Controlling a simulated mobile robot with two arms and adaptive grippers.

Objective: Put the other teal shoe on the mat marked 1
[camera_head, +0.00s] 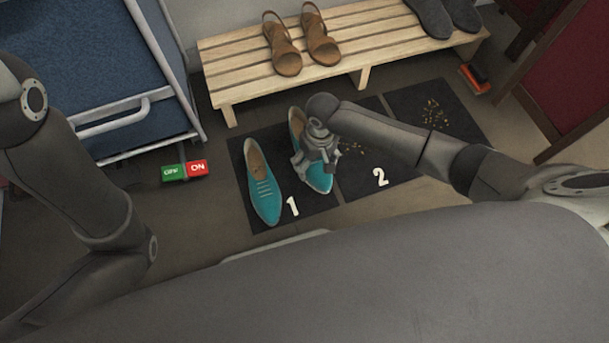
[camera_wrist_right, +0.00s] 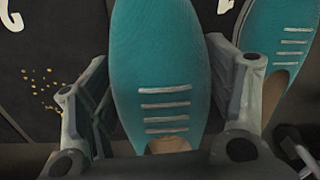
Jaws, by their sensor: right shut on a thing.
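One teal shoe (camera_head: 263,186) lies on the left half of the black mat marked 1 (camera_head: 300,219), toe toward me. The other teal shoe (camera_head: 320,183) is beside it at the mat's right side, partly hidden by my right gripper (camera_head: 316,160). In the right wrist view this shoe (camera_wrist_right: 160,65) lies between the two fingers of my right gripper (camera_wrist_right: 160,105), which is shut on it. The first shoe (camera_wrist_right: 280,60) shows at the right there. I cannot tell whether the held shoe touches the mat. My left gripper is out of view; only my left arm shows.
The mat marked 2 (camera_head: 378,195) adjoins on the right, with yellowish crumbs. Another dark mat (camera_head: 455,125) also has crumbs. A slatted bench (camera_head: 375,45) behind holds brown sandals (camera_head: 285,50) and dark footwear (camera_head: 430,15).

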